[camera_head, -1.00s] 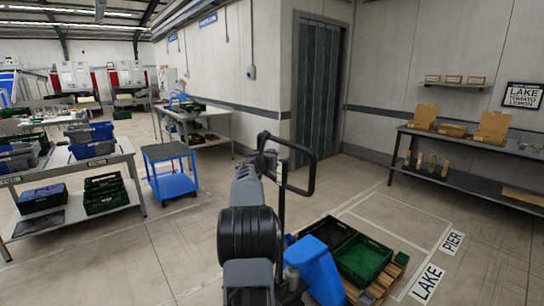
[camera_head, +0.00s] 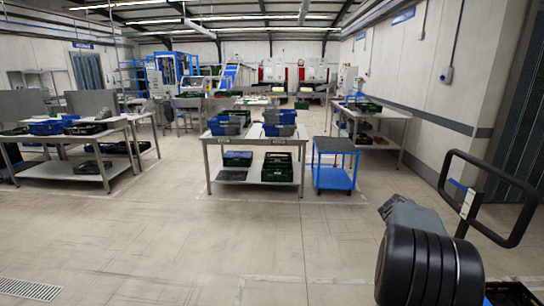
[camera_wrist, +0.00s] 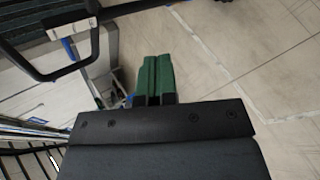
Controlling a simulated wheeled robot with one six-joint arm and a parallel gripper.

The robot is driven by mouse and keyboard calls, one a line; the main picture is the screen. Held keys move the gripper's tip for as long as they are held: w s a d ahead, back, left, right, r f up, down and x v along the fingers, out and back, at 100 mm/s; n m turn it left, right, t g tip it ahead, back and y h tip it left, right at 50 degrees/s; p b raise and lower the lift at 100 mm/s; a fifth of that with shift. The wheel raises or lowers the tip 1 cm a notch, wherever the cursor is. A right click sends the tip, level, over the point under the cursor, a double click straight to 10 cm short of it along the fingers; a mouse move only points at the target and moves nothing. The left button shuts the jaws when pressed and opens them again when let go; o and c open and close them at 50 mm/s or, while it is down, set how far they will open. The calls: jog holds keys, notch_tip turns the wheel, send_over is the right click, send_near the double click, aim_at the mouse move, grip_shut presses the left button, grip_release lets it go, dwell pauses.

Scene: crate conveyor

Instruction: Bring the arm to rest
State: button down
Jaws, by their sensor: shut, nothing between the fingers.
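My arm stands at the lower right of the head view, with its black ribbed joint and a grey link showing. My gripper is not clearly visible there. In the wrist view my gripper (camera_wrist: 157,64) shows as two green fingers lying side by side, shut with nothing between them. The dark wrist body fills the bottom of that view. Below the fingers I see bare concrete floor, and they touch nothing that I can make out.
A black handle bar (camera_head: 525,205) rises close to my arm; it also shows in the wrist view (camera_wrist: 62,72). A dark crate (camera_head: 512,293) is partly visible at the lower right. A table with crates (camera_head: 252,141) and a blue cart (camera_head: 335,178) stand ahead. The floor between is clear.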

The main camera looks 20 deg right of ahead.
jog(key=s+a+f+t+y, duration=0.1)
jog(key=s+a+y, duration=0.1)
jog(key=a, duration=1.2)
jog(key=s+a+f+m+t+y, duration=0.1)
jog(key=a+y, duration=0.3)
jog(key=a, duration=1.1)
jog(key=s+a+m+t+y, duration=0.1)
jog(key=s+a+t+y, duration=0.1)
jog(key=a, duration=1.3)
jog(key=shift+s+a+f+y, duration=0.3)
jog(key=shift+f+y, duration=0.1)
jog(key=shift+y, duration=0.4)
jog(key=shift+s, duration=0.1)
